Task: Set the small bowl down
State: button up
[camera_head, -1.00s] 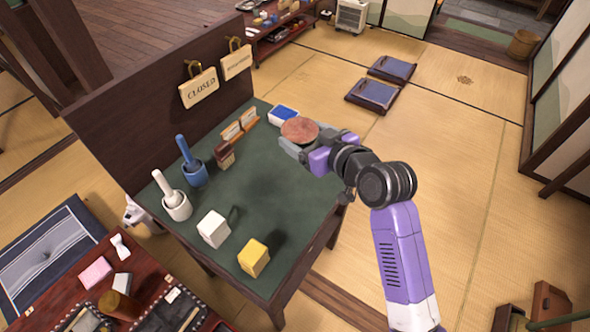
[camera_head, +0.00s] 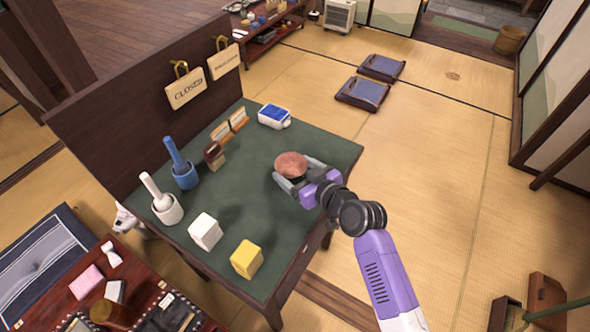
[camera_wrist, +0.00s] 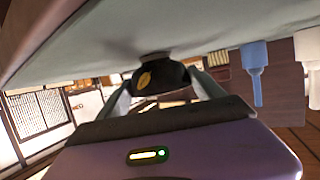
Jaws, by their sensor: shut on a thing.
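The small bowl (camera_head: 291,163), reddish-brown inside, is held over the right part of the green-topped table (camera_head: 262,215). My gripper (camera_head: 297,175) is shut on its sides, reaching in from the right. In the wrist view the bowl (camera_wrist: 158,78) is dark outside with a yellow leaf mark, between the two fingers. That view is upside down, with the tabletop (camera_wrist: 120,40) along the top. The bowl's foot is at or very close to the tabletop, over a dark shadow; I cannot tell whether it touches. The bowl looks about level.
A blue-and-white box (camera_head: 274,116), wooden stamp (camera_head: 215,154), blue mortar (camera_head: 185,176), white mortar (camera_head: 166,209), white block (camera_head: 205,231) and yellow block (camera_head: 247,259) stand on the table. Bare tabletop surrounds the bowl. A dark panel (camera_head: 130,120) rises behind.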

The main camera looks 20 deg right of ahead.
jog(key=shift+f, duration=0.1)
jog(key=o, duration=1.4)
jog(key=v, duration=1.2)
jog(key=shift+b, duration=0.35)
